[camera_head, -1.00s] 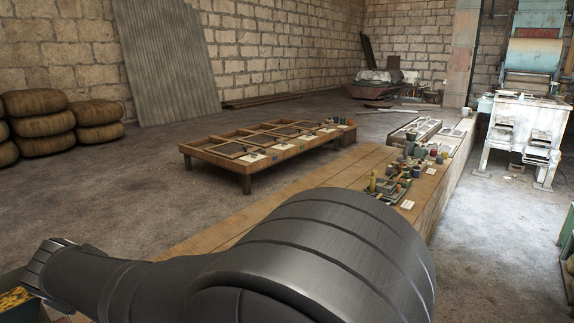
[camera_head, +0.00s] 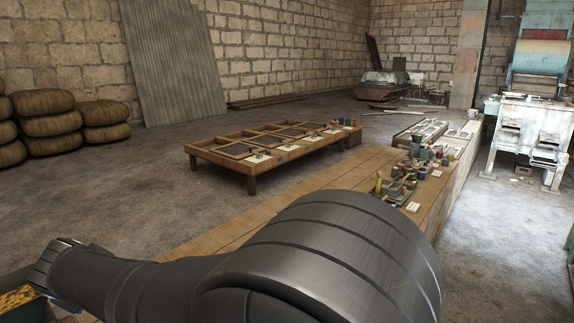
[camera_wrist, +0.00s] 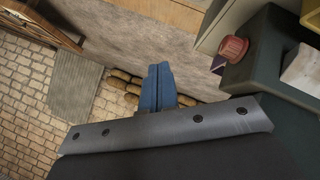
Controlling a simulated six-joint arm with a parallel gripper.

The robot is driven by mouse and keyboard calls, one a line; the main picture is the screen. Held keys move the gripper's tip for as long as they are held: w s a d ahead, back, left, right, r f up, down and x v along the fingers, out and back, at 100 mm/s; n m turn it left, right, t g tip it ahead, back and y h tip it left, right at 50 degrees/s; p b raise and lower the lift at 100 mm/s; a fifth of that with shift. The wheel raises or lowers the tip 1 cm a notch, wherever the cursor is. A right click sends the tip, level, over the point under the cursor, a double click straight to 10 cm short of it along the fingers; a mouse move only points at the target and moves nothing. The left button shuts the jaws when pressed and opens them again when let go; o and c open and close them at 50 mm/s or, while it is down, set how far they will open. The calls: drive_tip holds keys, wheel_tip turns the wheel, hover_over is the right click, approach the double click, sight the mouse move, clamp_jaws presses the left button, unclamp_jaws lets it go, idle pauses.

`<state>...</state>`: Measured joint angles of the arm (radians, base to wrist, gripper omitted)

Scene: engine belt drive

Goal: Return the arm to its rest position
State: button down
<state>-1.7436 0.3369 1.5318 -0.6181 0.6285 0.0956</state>
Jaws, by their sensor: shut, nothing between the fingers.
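My gripper (camera_wrist: 159,70) shows in the wrist view as two blue fingers pressed together, with nothing between them. It points away from the dark wrist plate, with the grey floor and a row of brown sacks (camera_wrist: 125,78) behind it. In the head view my dark, ribbed arm fills the lower middle and reaches to the lower left. The gripper's fingers cannot be made out there. No task object is held.
In the wrist view, a dark green box (camera_wrist: 262,72) with a reddish round piece (camera_wrist: 233,48) stands right of the fingers. In the head view, a long wooden bench (camera_head: 345,178) carries small parts, a low framed table (camera_head: 243,163) stands behind, and a white machine (camera_head: 528,128) stands right.

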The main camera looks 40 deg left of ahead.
wheel_tip(320, 180, down, 5)
drive_tip(key=shift+r, duration=0.6)
wheel_tip(320, 180, up, 4)
drive_tip(key=r, duration=0.1)
drive_tip(key=w+d+f+m+g+h, duration=0.2)
drive_tip(key=w+d+m+g+h, duration=0.2)
drive_tip(key=m+h, duration=0.4)
drive_tip(key=shift+w+d+f+m+g, duration=0.35)
drive_tip(key=shift+w+d+m, duration=0.7)
drive_tip(key=shift+m, duration=0.45)
drive_tip(key=shift+s+d, duration=0.1)
drive_tip(key=shift+s, duration=0.05)
